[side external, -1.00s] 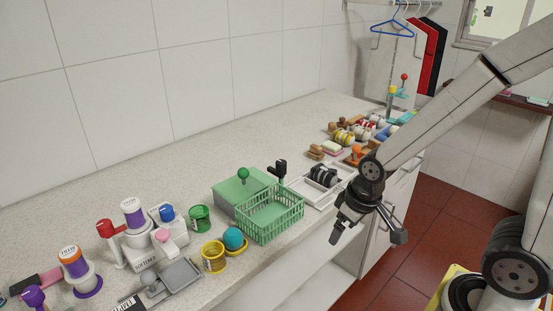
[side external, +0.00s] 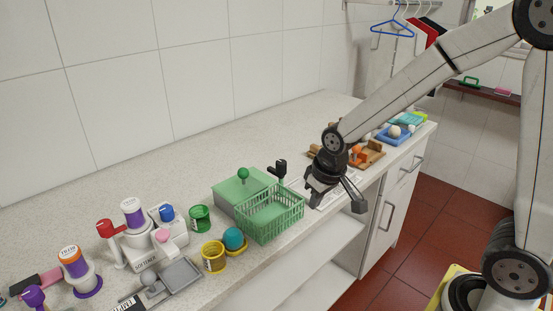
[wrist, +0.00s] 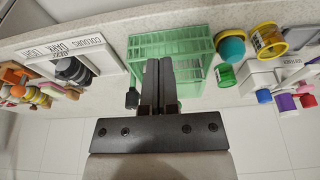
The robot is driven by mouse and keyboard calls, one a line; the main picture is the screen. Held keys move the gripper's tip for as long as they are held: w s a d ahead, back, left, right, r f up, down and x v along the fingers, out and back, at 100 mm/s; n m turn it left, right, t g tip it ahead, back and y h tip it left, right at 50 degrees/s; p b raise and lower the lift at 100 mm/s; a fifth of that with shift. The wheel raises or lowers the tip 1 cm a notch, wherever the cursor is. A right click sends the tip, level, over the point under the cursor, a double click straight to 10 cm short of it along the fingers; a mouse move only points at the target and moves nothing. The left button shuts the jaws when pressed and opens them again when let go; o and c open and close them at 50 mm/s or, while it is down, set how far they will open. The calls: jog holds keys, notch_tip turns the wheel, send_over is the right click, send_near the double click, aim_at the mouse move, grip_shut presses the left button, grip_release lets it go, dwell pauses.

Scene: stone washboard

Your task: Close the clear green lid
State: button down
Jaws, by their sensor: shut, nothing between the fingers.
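A green lid (side external: 238,186) with a green ball knob (side external: 243,173) shows in the side view, behind an open-topped green slatted basket (side external: 270,228). The lid looks like a flat panel lying back on the wall side of the basket; I cannot make out a hinge. The basket also shows in the wrist view (wrist: 196,47), beyond my fingers, which cover part of it. My gripper (side external: 312,200) is above the counter, to the right of the basket and apart from the lid. Its fingers (wrist: 158,62) are shut and empty.
A black-handled item (side external: 280,168) stands beside the basket, near my gripper. A white labelled tray (wrist: 100,55) with dark rolls lies right of the basket in the side view. Yellow (side external: 214,258) and green (side external: 200,217) cups stand left of the basket. The counter behind the lid is clear.

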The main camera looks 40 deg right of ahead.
jog(key=w+r+m, duration=0.1)
jog(key=w+r, duration=0.3)
jog(key=w, duration=1)
jog(key=w+r+t, duration=0.1)
jog(key=w+r, duration=0.2)
jog(key=w, duration=1.1)
jog(key=shift+r+m+h, duration=0.35)
jog(key=shift+m+h, duration=0.05)
jog(key=shift+d, duration=0.1)
send_over(241, 180)
jog(key=shift+w+f, duration=0.2)
jog(key=shift+f, duration=4.85)
jog(key=shift+s, duration=0.15)
jog(key=s, duration=1.1)
jog(key=shift+s, duration=0.3)
jog(key=shift+f, duration=0.1)
jog(key=shift+w+d, duration=0.1)
jog(key=shift+w, duration=0.05)
